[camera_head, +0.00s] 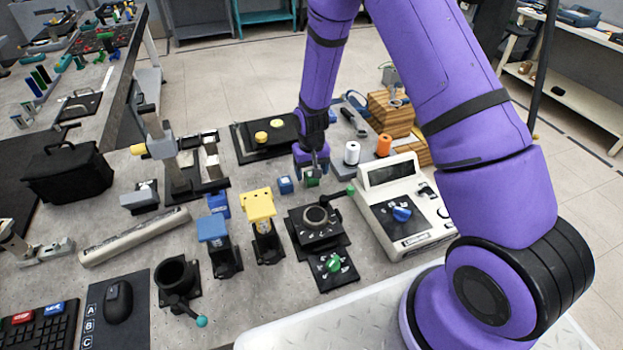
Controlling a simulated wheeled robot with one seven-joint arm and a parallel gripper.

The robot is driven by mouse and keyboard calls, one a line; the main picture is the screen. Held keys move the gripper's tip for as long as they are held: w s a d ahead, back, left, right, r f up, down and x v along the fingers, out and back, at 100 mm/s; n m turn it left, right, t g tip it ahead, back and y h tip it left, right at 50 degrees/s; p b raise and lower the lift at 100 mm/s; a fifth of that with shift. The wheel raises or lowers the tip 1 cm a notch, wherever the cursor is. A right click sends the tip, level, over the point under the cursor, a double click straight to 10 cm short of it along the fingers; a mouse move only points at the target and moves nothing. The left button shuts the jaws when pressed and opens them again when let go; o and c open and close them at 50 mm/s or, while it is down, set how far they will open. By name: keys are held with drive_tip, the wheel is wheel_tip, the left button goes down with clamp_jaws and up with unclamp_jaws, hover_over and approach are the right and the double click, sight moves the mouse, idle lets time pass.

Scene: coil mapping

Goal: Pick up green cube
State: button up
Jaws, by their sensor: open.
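A small green cube (312,182) sits on the grey table near the middle of the camera_head view. My gripper (312,173) points down right over the green cube, its fingers at or just above the cube's top. The gripper is open. I cannot tell whether the fingers reach down around the cube, since it is small here and the gripper covers part of it.
A black round-topped fixture (316,216) stands just in front, with a green-tipped lever (350,190) near the cube. A yellow-topped stand (259,205) is front left.

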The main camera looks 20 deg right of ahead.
drive_tip(key=shift+f, duration=1.1)
drive_tip(key=c, duration=1)
drive_tip(key=shift+r, duration=0.1)
